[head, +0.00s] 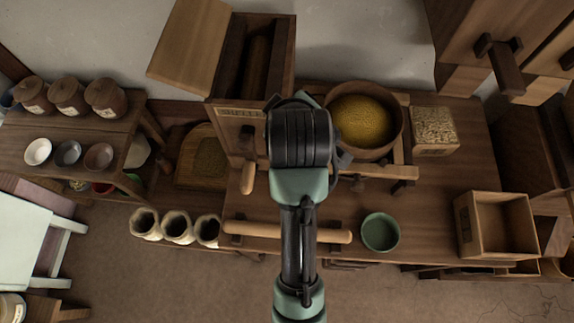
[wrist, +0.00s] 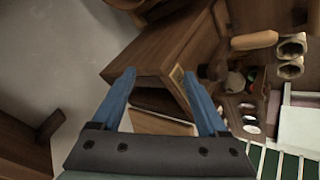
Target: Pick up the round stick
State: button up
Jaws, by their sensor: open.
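A long, pale round stick (head: 258,229) lies across the front of the wooden bench in the head view; my arm hides its middle. A shorter pale stick (head: 248,178) is behind it. In the wrist view a pale stick (wrist: 254,40) shows at upper right; I cannot tell which one. A dark cylinder (head: 257,66) is inside the tall open box. My gripper (wrist: 158,73) is open in the wrist view, with nothing held between its blue fingers. The box lies beyond them. In the head view my arm hides the fingers.
The tall open box (head: 226,133) has a raised lid (head: 190,48). A round bowl of yellow grain (head: 362,120), a grain box (head: 434,130), a green bowl (head: 380,232) and an empty tray (head: 464,225) are on the bench. Several sacks (head: 176,227) stand front left.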

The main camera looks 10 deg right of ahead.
jog(key=s+d+f+n+g+y, duration=0.1)
jog(key=s+d+f+n+g, duration=0.2)
jog(key=s+f+n+g, duration=0.85)
jog(key=s+f+m+t, duration=0.1)
jog(key=s+f, duration=0.1)
jog(key=f, duration=0.1)
jog(key=s+f+m+t, duration=0.1)
jog(key=f+m, duration=0.1)
jog(key=f, duration=0.1)
jog(key=s+f+m+t, duration=0.1)
jog(key=s+f, duration=0.1)
jog(key=f, duration=0.2)
jog(key=shift+s+a+m+t, duration=0.2)
jog(key=shift+s+m+t, duration=0.05)
jog(key=shift+s, duration=0.1)
jog(key=shift+w+f, duration=0.15)
jog(key=shift+f, duration=2.7)
jog(key=shift+c, duration=0.4)
grip_shut()
